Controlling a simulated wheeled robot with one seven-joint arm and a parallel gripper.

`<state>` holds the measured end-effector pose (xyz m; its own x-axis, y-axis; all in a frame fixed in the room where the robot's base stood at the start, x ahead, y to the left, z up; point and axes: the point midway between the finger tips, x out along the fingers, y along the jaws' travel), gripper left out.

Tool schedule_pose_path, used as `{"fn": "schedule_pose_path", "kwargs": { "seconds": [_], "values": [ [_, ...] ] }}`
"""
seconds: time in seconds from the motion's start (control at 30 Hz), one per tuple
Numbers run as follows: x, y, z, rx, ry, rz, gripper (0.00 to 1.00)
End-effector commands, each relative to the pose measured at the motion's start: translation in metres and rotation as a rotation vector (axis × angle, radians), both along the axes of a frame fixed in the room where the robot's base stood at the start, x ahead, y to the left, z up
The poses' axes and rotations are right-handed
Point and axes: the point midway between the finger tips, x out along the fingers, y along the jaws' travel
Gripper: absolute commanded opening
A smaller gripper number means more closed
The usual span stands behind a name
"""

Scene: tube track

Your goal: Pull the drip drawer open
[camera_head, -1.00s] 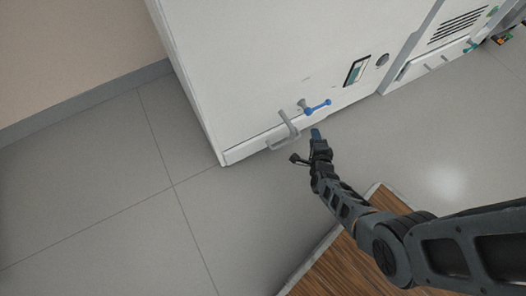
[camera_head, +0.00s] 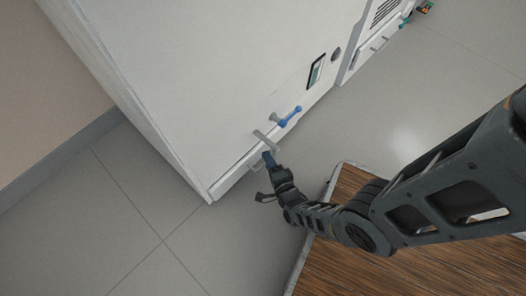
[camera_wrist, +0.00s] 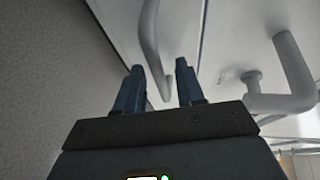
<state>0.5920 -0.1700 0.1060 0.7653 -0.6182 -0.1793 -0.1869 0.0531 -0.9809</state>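The drip drawer (camera_head: 229,182) is the low white front along the bottom edge of the cabinet, and it looks closed. Its grey loop handle (camera_head: 265,139) sticks out, partly hidden by my gripper (camera_head: 269,159). In the wrist view, my gripper (camera_wrist: 157,76) has its two blue fingers apart. The handle's bar (camera_wrist: 150,38) comes down between the fingers in the picture. No firm grip on it shows, and I cannot tell whether a finger touches it.
The tall white cabinet (camera_head: 210,85) has a blue lever (camera_head: 290,117) just above the handle and a dark panel (camera_head: 316,71). A pale bent pipe (camera_wrist: 296,72) is right of the fingers. A wood-topped surface (camera_head: 375,270) lies below my arm. The grey floor left of the drawer is clear.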

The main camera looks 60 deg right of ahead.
Motion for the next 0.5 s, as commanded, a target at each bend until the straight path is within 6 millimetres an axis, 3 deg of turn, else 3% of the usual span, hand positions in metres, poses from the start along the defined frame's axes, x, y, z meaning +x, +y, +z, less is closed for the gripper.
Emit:
{"fn": "schedule_pose_path", "kwargs": {
  "seconds": [0.4,0.5],
  "values": [
    [-0.0017,0.0004,-0.0017,0.001,0.001,0.000,0.38],
    [-0.0017,0.0004,-0.0017,0.001,0.001,0.000,0.28]
  ]
}}
